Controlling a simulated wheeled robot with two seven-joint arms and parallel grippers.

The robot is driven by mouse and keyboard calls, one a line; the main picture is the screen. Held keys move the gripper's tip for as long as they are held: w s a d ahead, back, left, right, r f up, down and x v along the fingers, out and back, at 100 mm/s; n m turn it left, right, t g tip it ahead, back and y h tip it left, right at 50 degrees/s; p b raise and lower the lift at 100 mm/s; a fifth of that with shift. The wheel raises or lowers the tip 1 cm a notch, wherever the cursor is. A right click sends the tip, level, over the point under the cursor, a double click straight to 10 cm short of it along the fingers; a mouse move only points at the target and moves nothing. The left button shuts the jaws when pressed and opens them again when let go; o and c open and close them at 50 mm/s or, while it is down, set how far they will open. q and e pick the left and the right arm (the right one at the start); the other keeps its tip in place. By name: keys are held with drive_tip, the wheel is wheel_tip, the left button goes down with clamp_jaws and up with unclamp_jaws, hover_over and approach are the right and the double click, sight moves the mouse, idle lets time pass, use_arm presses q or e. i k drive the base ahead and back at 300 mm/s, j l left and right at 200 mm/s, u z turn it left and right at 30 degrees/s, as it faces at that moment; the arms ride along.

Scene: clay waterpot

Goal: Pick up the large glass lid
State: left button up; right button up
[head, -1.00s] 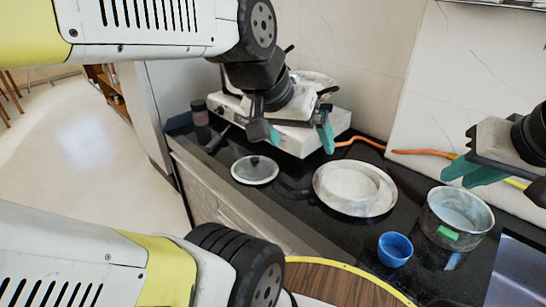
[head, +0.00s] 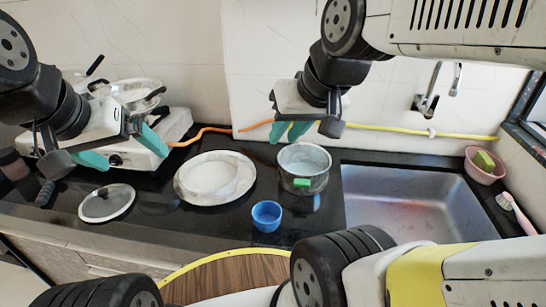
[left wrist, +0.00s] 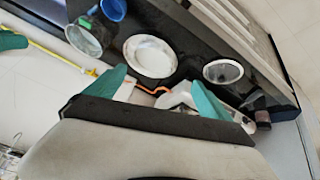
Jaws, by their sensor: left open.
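The glass lid (head: 107,204) is round and clear, with a pale rim and a dark knob. It lies on the black counter at the left, near the front edge. It also shows in the left wrist view (left wrist: 222,71), beyond one fingertip. My left gripper (head: 122,152) is open and empty, its teal fingers spread wide. In the head view it appears above the lid and in front of the white stove, apart from the lid. My right gripper (head: 290,131) hangs over the back of the counter behind the pot, its teal fingers slightly apart and empty.
A white stove (head: 130,145) with a pan stands behind the lid. A wide white dish (head: 240,195), a metal pot (head: 304,180) and a blue cup (head: 267,216) stand to its right. A dark bottle (head: 12,165) stands far left. The sink (head: 410,205) is at the right.

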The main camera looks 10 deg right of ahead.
sight(107, 202)
drive_tip(key=j, duration=0.6)
drive_tip(key=i+j+z, duration=0.1)
drive_tip(key=j, duration=0.55)
